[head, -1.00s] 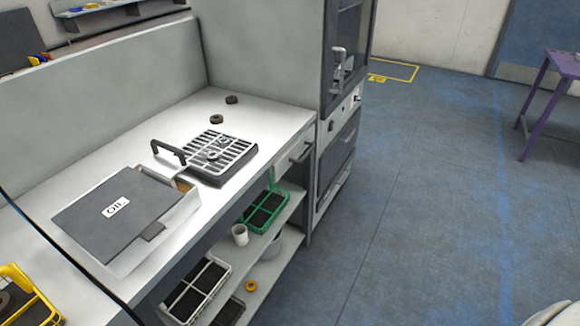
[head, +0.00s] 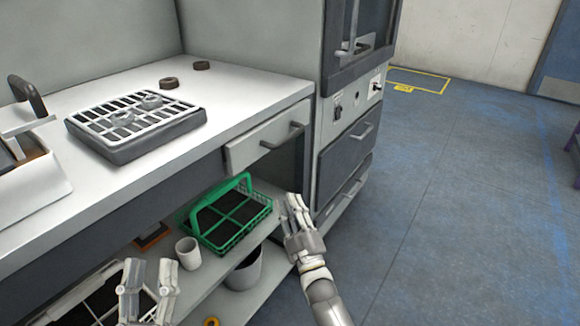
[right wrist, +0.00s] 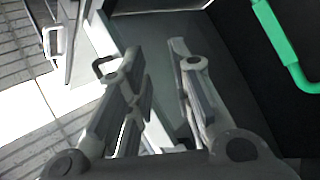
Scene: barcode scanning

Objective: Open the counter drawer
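The counter drawer (head: 245,150) has a pale front with a grey bar handle (head: 283,137). It sits under the right end of the white countertop and looks shut. My right gripper (head: 292,203) is below and a little right of the handle, in front of the shelf opening, not touching the handle. In the right wrist view its two fingers (right wrist: 160,75) are apart with nothing held. A dark bar handle (right wrist: 106,66) shows by the left finger; I cannot tell whether it is the drawer's. My left gripper (head: 148,275) is low at the left, open and empty.
A green basket (head: 232,215) and a white cup (head: 188,253) stand on the shelf below the drawer. A tall grey cabinet with its own handles (head: 362,132) adjoins on the right. A grill rack (head: 130,135) lies on the countertop.

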